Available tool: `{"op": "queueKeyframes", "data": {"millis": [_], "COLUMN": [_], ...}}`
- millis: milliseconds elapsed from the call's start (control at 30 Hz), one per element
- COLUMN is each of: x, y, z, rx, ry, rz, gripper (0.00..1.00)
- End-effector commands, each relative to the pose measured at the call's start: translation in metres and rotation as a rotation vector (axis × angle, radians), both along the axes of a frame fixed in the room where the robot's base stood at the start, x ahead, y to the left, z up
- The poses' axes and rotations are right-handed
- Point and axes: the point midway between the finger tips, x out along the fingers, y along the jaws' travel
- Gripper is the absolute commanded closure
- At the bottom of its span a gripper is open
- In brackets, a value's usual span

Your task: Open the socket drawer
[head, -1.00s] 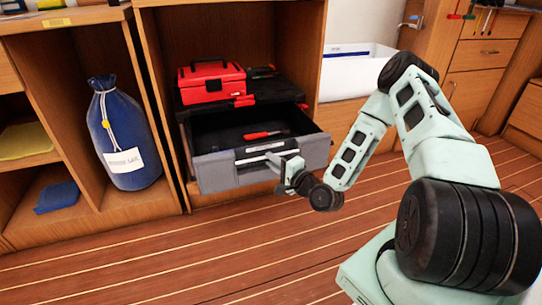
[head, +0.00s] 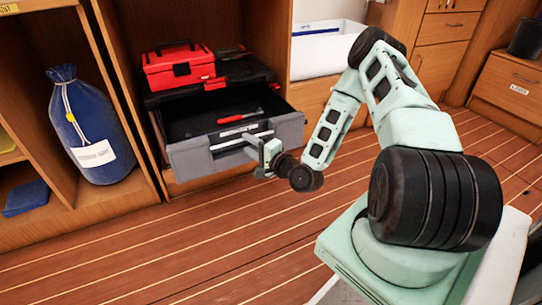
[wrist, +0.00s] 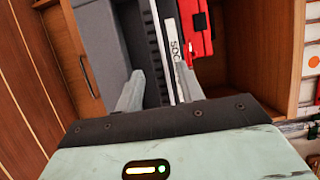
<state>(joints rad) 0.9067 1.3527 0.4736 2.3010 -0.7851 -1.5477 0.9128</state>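The socket drawer (head: 190,157) is a grey-fronted drawer in a black tool case inside a wooden cabinet bay. It stands pulled out, with its dark inside showing and a red-handled tool (head: 240,116) lying in it. My gripper (head: 262,146) is at the middle of the drawer's front. In the wrist view my gripper (wrist: 160,80) has its two pale fingers well apart, against the drawer's front. A white label (wrist: 172,50) reading "SOC" shows between and beyond them. I cannot tell whether either finger touches the drawer.
A red toolbox (head: 178,68) sits on top of the black case. A blue sack (head: 90,130) stands in the bay to the left. A white bin (head: 328,50) is behind my arm. The striped wooden floor (head: 170,240) before the drawer is clear.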

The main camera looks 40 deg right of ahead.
Motion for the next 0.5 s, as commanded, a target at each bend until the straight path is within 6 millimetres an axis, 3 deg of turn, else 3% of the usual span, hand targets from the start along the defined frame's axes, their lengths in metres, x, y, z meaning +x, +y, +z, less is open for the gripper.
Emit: {"op": "queueKeyframes", "data": {"millis": [500], "x": [-0.114], "y": [-0.013], "z": [0.002], "rx": [0.005], "ry": [0.007], "rz": [-0.003], "gripper": [0.62]}}
